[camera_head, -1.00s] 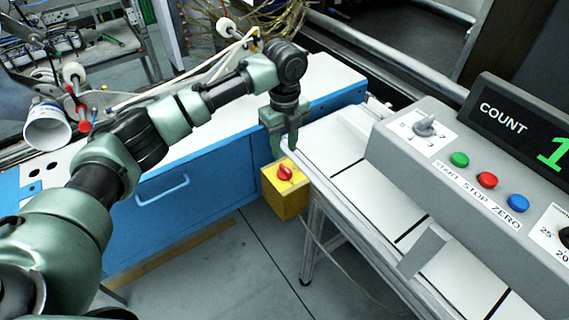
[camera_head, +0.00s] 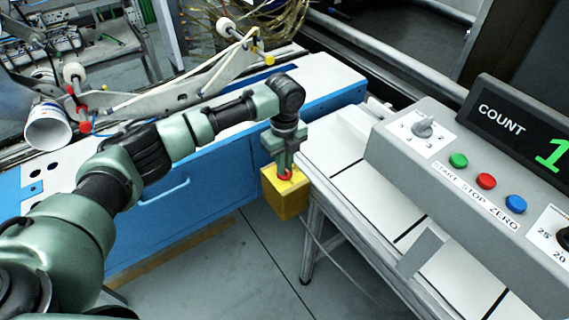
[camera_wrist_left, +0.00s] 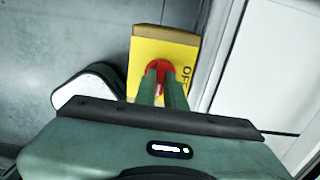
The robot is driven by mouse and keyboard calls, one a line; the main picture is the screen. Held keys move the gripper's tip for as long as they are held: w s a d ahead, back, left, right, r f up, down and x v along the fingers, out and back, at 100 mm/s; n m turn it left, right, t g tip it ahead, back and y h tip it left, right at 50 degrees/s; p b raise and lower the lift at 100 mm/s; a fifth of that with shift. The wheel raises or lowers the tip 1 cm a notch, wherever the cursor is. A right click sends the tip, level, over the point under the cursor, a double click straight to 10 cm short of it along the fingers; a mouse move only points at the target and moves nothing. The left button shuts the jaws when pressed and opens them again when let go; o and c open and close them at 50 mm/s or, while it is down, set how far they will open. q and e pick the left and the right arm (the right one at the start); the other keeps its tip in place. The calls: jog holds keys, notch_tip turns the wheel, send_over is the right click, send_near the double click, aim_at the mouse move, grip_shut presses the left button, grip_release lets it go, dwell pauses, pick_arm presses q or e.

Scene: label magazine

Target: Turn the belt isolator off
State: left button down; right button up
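The belt isolator is a yellow box (camera_head: 288,202) with a red rotary handle (camera_head: 285,177), low beside the blue cabinet. In the left wrist view the yellow box (camera_wrist_left: 150,50) carries dark lettering, partly hidden, that seems to read "OFF" at the handle's right. My left gripper (camera_head: 285,170) points down at the handle. In the left wrist view its two fingers (camera_wrist_left: 161,92) are close together on either side of the red handle (camera_wrist_left: 159,68), with red showing in the narrow gap. The fingers hide part of the handle. My right gripper is not in view.
A blue cabinet (camera_head: 215,175) with a white top stands behind and left of the box. A white conveyor (camera_head: 350,180) with metal legs runs close on its right. A grey control panel (camera_head: 440,165) with buttons and a count display stands further right.

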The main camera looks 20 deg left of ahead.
pick_arm(q)
jog(key=shift+r+n+p, duration=0.2)
jog(key=shift+n+p, duration=0.2)
jog(key=shift+p, duration=0.35)
jog(key=n+p, duration=0.5)
jog(key=p, duration=0.1)
jog(key=shift+d+n+p, duration=0.1)
jog(key=shift+n+p, duration=0.25)
jog(key=shift+n, duration=0.05)
jog(key=shift+n+p, duration=0.75)
jog(key=shift+n, duration=0.15)
jog(key=n+p, duration=0.4)
jog(key=n, duration=0.1)
jog(key=n+p, duration=0.1)
jog(key=n, duration=0.2)
jog(key=shift+f+n+p, duration=0.1)
jog(key=shift+n+p, duration=0.2)
jog(key=shift+p, duration=0.05)
jog(key=shift+n, duration=0.4)
